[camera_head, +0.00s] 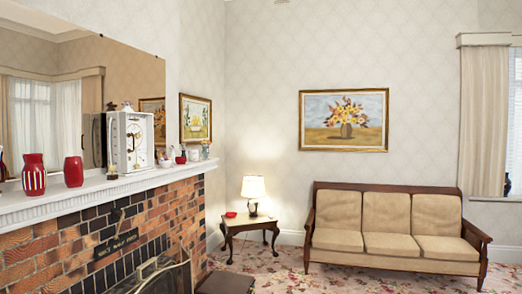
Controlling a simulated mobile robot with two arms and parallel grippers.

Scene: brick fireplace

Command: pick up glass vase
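On the white mantel at the left stands a red vase with pale vertical stripes (33,177). Just right of it is a plain, shorter red vessel (73,172). A small pale, bluish item (205,150) stands at the mantel's far end. I cannot tell from this view which of these is the glass vase. Neither of my grippers is in view.
A white mantel shelf (125,185) tops the brick fireplace (40,250). A white clock (131,142) and small ornaments stand on it, with a mirror behind. A side table with lamp (253,190) and a sofa (390,235) stand farther back. Patterned carpet is open before the sofa.

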